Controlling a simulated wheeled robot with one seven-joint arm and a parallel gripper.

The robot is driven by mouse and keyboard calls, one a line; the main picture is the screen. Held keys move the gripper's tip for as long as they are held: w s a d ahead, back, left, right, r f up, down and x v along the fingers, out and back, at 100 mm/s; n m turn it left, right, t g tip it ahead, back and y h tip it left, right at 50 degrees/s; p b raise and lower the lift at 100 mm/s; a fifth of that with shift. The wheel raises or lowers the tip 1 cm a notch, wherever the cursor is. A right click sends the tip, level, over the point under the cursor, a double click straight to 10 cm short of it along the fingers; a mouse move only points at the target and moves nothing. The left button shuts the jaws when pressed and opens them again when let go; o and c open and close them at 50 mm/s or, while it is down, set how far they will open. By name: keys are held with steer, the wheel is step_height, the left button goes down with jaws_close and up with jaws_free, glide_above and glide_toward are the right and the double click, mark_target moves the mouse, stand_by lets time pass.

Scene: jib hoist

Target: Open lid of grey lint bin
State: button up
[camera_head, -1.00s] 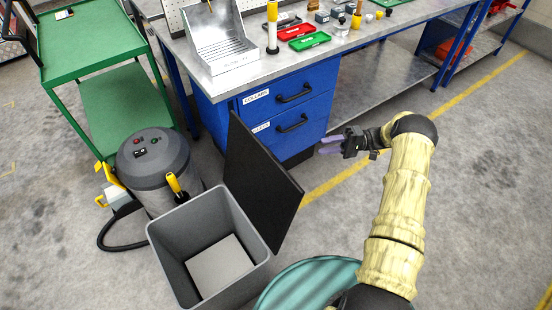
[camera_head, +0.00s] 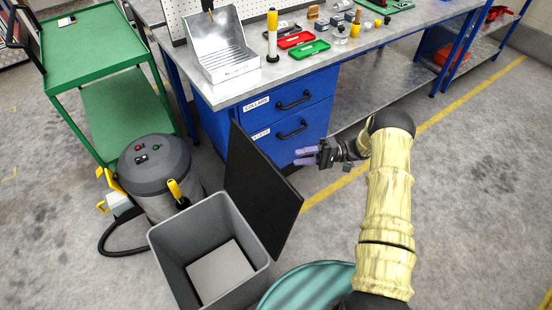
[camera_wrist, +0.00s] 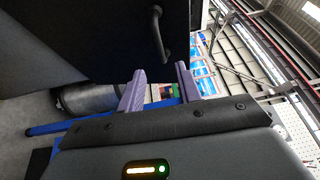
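The grey lint bin (camera_head: 163,245) stands on the floor at the bottom centre-left of the head view. Its black lid (camera_head: 262,190) is raised, tilted up along the bin's right side, so the bin's mouth is open and a light grey square shows inside. My gripper (camera_head: 305,157) is to the right of the lid, apart from it, with its purple fingers pointing left. In the wrist view my gripper (camera_wrist: 160,88) has its two purple fingers spread with nothing held between them. A dark panel with a bar handle (camera_wrist: 160,32) is just beyond the fingertips there.
A workbench with blue drawers (camera_head: 290,115) stands behind the lid and gripper. A grey drum vacuum (camera_head: 155,170) is left of the bin, with a green cart (camera_head: 85,50) behind it. A teal round object (camera_head: 310,285) is at the bottom. Floor is clear to the right.

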steer(key=p+x, duration=0.1)
steer(key=x, duration=0.8)
steer(key=shift+f, duration=0.1)
jaws_close()
